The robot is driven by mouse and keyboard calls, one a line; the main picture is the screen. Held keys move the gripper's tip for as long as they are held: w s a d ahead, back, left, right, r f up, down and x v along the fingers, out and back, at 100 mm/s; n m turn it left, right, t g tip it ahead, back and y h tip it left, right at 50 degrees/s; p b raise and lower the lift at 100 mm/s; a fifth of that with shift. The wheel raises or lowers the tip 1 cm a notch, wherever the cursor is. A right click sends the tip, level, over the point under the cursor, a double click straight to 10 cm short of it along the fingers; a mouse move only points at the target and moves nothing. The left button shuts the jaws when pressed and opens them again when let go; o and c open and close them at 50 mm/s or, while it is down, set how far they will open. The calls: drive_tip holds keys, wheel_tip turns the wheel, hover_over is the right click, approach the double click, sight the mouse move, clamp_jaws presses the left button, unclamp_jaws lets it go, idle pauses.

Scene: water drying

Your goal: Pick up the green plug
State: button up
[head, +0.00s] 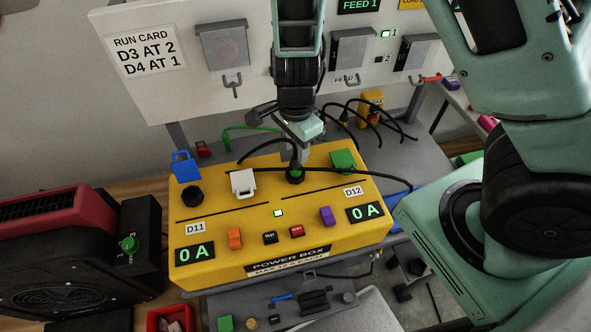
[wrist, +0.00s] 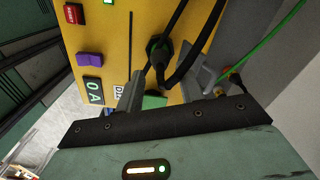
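The green plug (head: 295,175) is a dark plug with a green mark, seated upright in the top of the yellow power box (head: 222,262). A black cable runs from it. In the wrist view the plug (wrist: 158,52) is just beyond my fingertips, roughly in line with the gap between them. My gripper (head: 303,156) points down above the plug, its fingers apart with nothing held between them; the fingers also show in the wrist view (wrist: 166,80). I cannot tell whether a finger touches the plug or cable.
A green flap (head: 343,160) stands right of the plug and a white flap (head: 243,182) left. A blue flap (head: 185,165) stands near a black socket (head: 192,196). Black cables cross the box's top. A yellow adapter (head: 371,105) sits behind.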

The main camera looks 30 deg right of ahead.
sight(296, 158)
wheel_tip(296, 158, down, 5)
drive_tip(key=c, duration=0.8)
